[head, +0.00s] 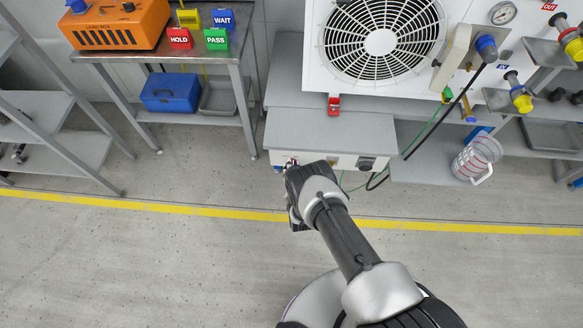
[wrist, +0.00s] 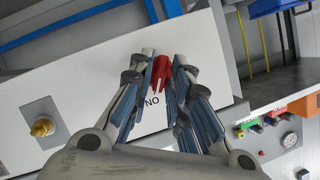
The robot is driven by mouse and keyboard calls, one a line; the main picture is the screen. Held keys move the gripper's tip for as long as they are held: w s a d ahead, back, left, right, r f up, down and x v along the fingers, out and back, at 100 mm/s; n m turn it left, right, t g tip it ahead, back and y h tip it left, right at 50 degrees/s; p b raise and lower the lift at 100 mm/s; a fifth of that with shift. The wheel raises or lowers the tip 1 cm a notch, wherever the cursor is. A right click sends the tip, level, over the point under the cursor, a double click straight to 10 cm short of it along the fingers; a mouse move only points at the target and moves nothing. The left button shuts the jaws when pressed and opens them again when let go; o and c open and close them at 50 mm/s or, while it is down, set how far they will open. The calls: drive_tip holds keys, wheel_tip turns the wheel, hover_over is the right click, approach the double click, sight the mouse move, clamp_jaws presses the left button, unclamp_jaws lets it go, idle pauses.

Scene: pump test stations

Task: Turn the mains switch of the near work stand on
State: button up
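The mains switch is a red handle (wrist: 162,76) on the white front panel (wrist: 80,90) of the near work stand, with lettering beside it that appears upside down. My gripper (wrist: 164,64) has its two blue-padded fingers on either side of the red handle, with the fingertips close to it. I cannot tell whether the pads touch it. The panel's far side holds a yellow knob (wrist: 42,127) on a grey plate. In the head view, the work stand (head: 330,130) is beyond my arm, and my wrist hides most of the gripper and the switch.
A white fan unit (head: 313,60) stands behind the bench top. A red clamp-like part (head: 334,105) sits at its foot. A jug (head: 477,158) stands on the lower shelf to the right. A side table (head: 190,52) carries an orange box and coloured signs. The floor in front is clear.

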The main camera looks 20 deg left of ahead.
drive_tip(key=shift+s, duration=0.1)
drive_tip(key=v, duration=1.2)
drive_tip(key=shift+r, duration=0.1)
